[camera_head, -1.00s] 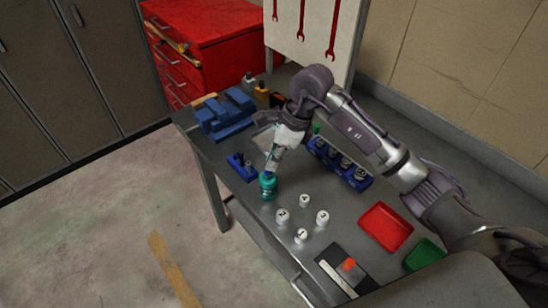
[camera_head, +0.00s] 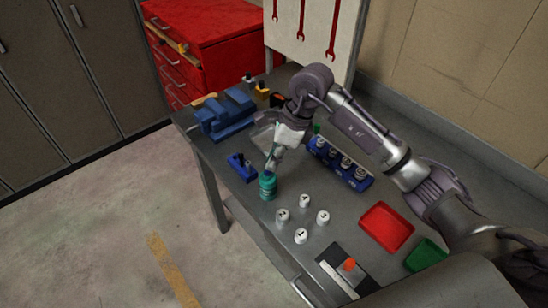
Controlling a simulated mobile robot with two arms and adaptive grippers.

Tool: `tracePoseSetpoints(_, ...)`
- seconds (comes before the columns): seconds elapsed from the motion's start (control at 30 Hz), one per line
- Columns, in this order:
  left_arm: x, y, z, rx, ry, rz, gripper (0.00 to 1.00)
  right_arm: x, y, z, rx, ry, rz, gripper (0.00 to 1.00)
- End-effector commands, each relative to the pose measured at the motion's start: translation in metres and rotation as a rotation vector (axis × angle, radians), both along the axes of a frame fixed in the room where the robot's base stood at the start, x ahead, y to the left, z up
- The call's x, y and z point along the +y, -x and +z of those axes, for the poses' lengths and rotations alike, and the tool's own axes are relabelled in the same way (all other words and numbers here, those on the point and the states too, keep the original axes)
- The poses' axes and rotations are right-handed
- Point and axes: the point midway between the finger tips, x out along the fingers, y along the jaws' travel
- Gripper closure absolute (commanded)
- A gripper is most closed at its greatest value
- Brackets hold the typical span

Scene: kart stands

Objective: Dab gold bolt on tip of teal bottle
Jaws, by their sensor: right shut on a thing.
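The teal bottle (camera_head: 267,187) stands upright near the left edge of the workbench. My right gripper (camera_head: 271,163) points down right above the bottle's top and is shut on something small. I take this to be the gold bolt, but it is too small and too hidden by the fingers to make out. I cannot tell whether it touches the bottle's tip. My left gripper is not in view.
Several white numbered caps (camera_head: 282,215) stand right of the bottle. A blue holder (camera_head: 242,168) is to its left and a blue rack (camera_head: 340,164) behind. A blue vise (camera_head: 226,115), red tray (camera_head: 386,227) and green tray (camera_head: 426,255) are also on the bench.

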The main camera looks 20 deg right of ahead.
Motion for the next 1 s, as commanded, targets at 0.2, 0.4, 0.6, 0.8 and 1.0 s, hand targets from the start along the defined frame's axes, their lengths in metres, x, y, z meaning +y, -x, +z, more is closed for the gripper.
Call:
tracePoseSetpoints(0.2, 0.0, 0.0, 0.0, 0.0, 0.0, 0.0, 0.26, 0.0, 0.001, -0.003, 0.006, 0.004, 0.001, 1.0)
tracePoseSetpoints(0.4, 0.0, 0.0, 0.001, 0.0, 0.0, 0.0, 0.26, 0.0, 0.001, -0.001, 0.007, 0.003, 0.001, 1.0)
tracePoseSetpoints(0.6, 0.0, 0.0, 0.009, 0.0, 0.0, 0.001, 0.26, -0.001, 0.001, 0.014, 0.004, 0.004, 0.0, 1.0)
tracePoseSetpoints(0.8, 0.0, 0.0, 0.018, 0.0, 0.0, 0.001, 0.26, -0.001, 0.001, 0.031, 0.003, 0.003, 0.0, 1.0)
tracePoseSetpoints(1.0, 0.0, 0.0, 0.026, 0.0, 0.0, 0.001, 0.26, 0.0, 0.0, 0.048, 0.001, 0.003, 0.0, 1.0)
